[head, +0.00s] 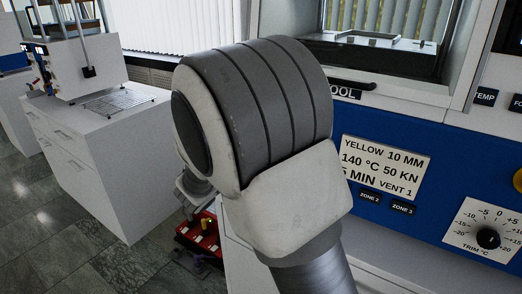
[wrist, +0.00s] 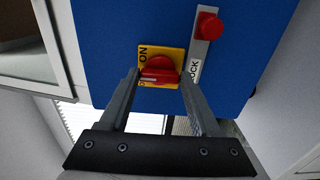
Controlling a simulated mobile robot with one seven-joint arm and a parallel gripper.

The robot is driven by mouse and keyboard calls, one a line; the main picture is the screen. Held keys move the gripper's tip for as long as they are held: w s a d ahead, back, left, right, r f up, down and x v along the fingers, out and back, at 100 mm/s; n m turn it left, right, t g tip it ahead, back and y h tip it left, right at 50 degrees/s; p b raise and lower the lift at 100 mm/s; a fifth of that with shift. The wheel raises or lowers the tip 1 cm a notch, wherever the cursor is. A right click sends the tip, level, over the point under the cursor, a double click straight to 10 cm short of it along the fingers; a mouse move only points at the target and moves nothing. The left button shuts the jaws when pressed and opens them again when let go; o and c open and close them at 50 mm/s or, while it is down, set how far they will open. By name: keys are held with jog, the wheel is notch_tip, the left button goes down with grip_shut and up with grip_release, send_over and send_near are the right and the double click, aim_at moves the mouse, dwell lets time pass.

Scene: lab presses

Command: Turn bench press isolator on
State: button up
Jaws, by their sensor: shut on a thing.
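The isolator is a red rotary knob (wrist: 160,67) on a yellow plate (wrist: 176,53), mounted on a blue panel in the wrist view. Its raised red grip lies roughly level across the picture. The word ON reads sideways at the plate's upper left; lettering at the lower left is partly covered. My gripper (wrist: 160,76) has one finger on each side of the knob and is shut on it. In the head view the isolator is hidden and my pale and grey arm fills the middle.
A red button (wrist: 210,26) on a grey strip sits close right of the isolator. In the head view a large blue-fronted press (head: 440,165) stands right, and a white cabinet (head: 110,165) with a small machine stands left. A red box (head: 200,235) is low behind my arm.

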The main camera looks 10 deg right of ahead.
dwell(0.3)
jog(key=o, duration=1.4)
jog(key=p+v, duration=0.2)
jog(key=v, duration=1.5)
jog(key=shift+s+a+r, duration=0.1)
jog(key=shift+s+a, duration=0.1)
